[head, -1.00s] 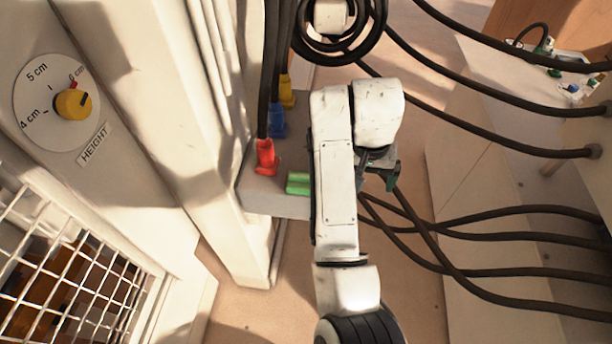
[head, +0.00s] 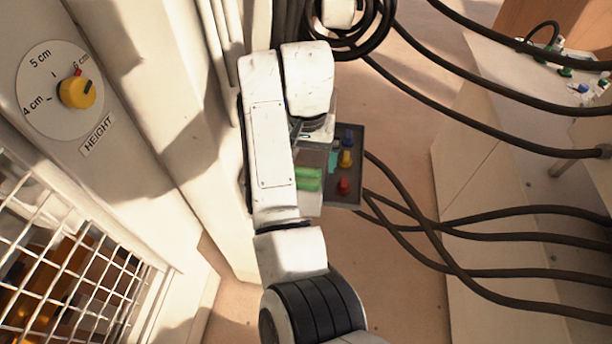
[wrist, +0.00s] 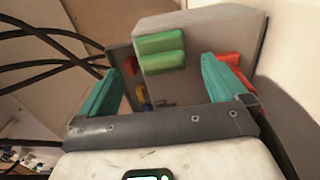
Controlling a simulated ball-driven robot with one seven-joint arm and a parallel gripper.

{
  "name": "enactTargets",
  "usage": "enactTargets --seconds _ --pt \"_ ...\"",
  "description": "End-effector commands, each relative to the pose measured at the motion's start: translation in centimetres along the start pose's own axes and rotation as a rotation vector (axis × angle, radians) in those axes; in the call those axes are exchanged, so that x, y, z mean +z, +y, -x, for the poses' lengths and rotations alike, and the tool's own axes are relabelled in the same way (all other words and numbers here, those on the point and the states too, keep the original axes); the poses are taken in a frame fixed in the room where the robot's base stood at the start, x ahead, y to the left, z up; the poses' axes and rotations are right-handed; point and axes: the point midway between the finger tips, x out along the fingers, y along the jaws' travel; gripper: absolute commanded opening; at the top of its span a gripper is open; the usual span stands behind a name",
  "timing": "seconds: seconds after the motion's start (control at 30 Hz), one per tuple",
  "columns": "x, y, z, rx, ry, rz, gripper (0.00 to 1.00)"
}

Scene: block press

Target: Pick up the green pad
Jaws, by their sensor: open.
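The green pad (head: 308,180) is a small stepped block on the grey box, just right of my arm in the head view. In the wrist view the green pad (wrist: 160,50) lies beyond my gripper, between its two fingers in the picture. My gripper (head: 316,148) has teal fingers and is partly hidden by my own arm in the head view. In the wrist view my gripper (wrist: 162,80) is spread wide, with nothing between the fingertips. The fingers do not appear to touch the pad.
The grey box (wrist: 207,35) carries a red plug (wrist: 229,62) near the right finger. A dark panel (head: 352,192) with red, yellow and blue knobs stands just right of the box. Black cables (head: 440,238) loop at the right. A pale column (head: 185,130) stands at the left.

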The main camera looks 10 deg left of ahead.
Motion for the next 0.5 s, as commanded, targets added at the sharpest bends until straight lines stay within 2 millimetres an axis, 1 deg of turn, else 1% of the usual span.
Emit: enactTargets --seconds 0.1,0.23,0.33,0.5 --pt "0.0 -0.2 -1.7 0.002 -0.004 0.002 0.99" --pt "-0.1 -0.2 -3.5 0.001 -0.003 0.002 0.99" --pt "-0.1 -0.2 -4.2 0.000 -0.002 0.001 0.99" --pt "-0.1 -0.2 -4.5 0.000 -0.001 0.001 0.99"
